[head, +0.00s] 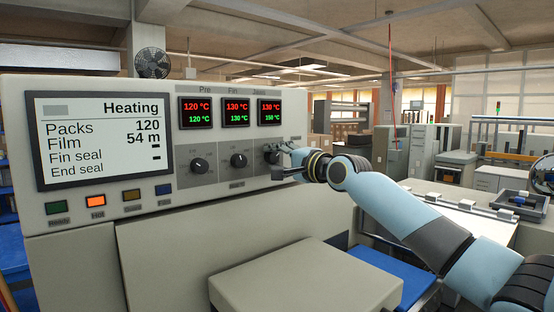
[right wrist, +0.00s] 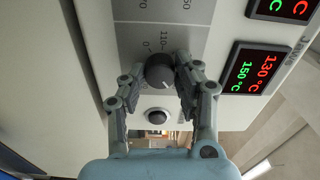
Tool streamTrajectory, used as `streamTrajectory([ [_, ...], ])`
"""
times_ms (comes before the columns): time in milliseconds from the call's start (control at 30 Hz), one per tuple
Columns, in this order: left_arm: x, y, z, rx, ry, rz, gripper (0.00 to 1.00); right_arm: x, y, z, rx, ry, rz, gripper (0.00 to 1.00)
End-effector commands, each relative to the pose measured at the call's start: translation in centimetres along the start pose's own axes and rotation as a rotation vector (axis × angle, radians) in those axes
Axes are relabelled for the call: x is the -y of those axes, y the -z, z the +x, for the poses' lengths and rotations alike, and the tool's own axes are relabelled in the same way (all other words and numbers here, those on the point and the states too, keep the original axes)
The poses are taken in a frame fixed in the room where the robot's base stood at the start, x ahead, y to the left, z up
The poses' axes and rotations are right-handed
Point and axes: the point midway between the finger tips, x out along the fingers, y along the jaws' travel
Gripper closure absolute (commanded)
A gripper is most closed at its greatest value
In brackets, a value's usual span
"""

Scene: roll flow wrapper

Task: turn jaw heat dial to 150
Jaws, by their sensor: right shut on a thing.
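The jaw heat dial is a dark round knob (right wrist: 158,72) on a grey scale plate in the right wrist view. My right gripper (right wrist: 158,80) has its two fingers shut on the knob, one on each side. In the head view the right gripper (head: 278,158) reaches the rightmost dial from the right and mostly hides it. The jaws display (head: 269,111) above it reads 130 °C in red and 150 °C in green. It also shows in the right wrist view (right wrist: 256,68). My left gripper is not in view.
The Pre dial (head: 199,165) and Fin dial (head: 238,160) sit to the left on the same panel. A large screen (head: 103,138) reads Heating, above a row of coloured buttons (head: 96,201). A grey box-shaped cover (head: 305,283) lies below the panel.

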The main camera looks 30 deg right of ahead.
Motion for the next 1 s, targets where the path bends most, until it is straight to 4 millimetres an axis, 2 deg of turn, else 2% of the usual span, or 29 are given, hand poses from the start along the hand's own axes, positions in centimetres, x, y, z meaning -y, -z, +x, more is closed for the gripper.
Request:
streamTrajectory([
  [300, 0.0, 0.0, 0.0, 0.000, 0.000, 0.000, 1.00, -0.1, 0.0, 0.0, 0.000, -0.002, 0.000, 1.00],
  [333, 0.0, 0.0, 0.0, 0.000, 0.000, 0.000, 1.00, -0.1, 0.0, 0.0, 0.000, -0.002, 0.000, 0.67],
  [500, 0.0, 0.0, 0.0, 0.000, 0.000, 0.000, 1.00, -0.1, 0.0, 0.0, 0.000, -0.001, 0.000, 0.46],
  [800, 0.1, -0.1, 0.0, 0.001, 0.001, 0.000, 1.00, 0.0, 0.0, -0.2, 0.000, -0.001, -0.002, 0.46],
  [867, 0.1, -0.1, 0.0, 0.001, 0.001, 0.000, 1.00, -0.1, 0.1, -0.8, -0.001, -0.001, -0.003, 0.46],
  [1000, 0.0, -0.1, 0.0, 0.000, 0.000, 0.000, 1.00, -0.1, 0.0, -3.1, 0.001, -0.003, -0.007, 0.46],
])
